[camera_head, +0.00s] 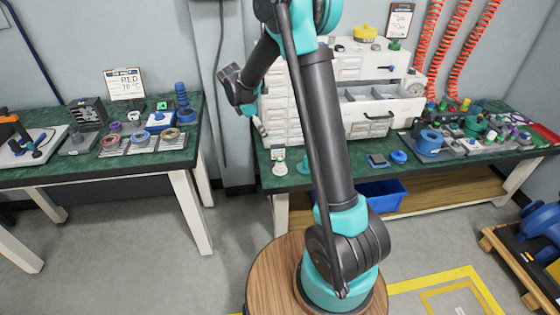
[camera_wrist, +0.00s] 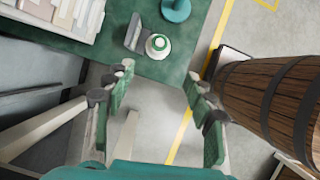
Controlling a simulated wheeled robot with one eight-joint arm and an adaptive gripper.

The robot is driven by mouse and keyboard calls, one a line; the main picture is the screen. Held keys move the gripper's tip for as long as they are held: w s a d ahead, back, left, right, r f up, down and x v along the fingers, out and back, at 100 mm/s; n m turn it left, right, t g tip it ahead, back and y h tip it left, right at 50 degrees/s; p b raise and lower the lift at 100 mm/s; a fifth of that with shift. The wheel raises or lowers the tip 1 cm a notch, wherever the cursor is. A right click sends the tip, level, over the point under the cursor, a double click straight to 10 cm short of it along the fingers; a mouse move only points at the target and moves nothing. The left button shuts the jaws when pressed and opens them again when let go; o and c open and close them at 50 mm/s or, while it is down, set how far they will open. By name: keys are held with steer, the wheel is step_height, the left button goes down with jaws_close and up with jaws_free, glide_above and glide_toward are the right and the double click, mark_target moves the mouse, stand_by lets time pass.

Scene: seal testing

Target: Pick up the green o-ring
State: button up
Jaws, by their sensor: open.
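In the wrist view a small green ring (camera_wrist: 159,43) sits on top of a round white holder (camera_wrist: 153,53) near the edge of the green tabletop. It appears to be the green o-ring. In the head view the small white holder (camera_head: 280,169) stands at the front left of the right table, but the ring is too small to make out there. My gripper (camera_wrist: 160,84) is open and empty, its green-padded fingers wide apart. The holder lies beyond the fingertips in the wrist view, apart from them.
A grey angled plate (camera_wrist: 134,32) stands beside the holder, and a teal round stand (camera_wrist: 176,9) is close by. White drawers (camera_head: 280,112) rise behind. A wooden barrel-like body (camera_wrist: 275,100) fills the right of the wrist view. A blue bin (camera_head: 382,195) sits under the table.

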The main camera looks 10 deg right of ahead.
mark_target(280, 158)
steer(key=x, duration=1.5)
steer(key=shift+d+f, duration=0.1)
steer(key=shift+f, duration=0.25)
steer(key=shift+c, duration=0.4)
steer(key=c, duration=0.8)
steer(key=shift+o, duration=0.2)
steer(key=shift+r, duration=0.1)
